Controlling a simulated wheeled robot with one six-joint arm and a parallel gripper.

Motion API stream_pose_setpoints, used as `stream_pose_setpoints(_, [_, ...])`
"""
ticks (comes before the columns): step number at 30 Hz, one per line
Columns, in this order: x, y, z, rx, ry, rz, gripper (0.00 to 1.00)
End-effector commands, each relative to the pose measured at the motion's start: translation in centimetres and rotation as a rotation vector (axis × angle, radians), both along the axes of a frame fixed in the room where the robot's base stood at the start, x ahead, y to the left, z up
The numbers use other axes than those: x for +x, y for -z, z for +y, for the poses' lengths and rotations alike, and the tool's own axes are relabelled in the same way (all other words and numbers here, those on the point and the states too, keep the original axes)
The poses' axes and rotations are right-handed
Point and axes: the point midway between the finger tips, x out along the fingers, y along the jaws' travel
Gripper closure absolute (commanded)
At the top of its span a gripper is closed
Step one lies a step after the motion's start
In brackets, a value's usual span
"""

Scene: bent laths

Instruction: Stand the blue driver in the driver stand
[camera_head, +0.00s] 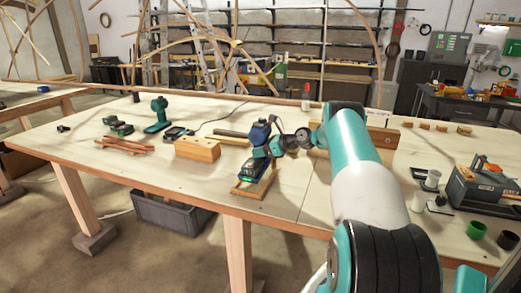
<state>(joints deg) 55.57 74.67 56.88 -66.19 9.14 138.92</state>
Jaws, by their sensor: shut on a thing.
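The blue driver (259,134) is upright near the front edge of the workbench, its dark battery foot low down with a green light. My gripper (268,148) reaches in from the right and is shut on the driver around its upper handle; my wrist hides part of it. A low wooden base (238,191), which looks like the driver stand, lies directly below the battery foot. I cannot tell whether the foot rests in it or hangs slightly above it.
A wooden block with holes (197,150) stands just left of the driver. Further left are a teal driver (157,115), a battery charger (176,134) and reddish wood strips (125,145). A toolbox (484,188) and cups stand at the right.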

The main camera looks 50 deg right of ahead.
Motion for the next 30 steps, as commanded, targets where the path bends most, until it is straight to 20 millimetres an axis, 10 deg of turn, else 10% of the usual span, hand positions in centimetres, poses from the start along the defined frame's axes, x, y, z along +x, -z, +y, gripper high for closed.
stream_pose_setpoints(30, [0.1,1.4,0.0,-0.002,-0.001,-0.006,0.89])
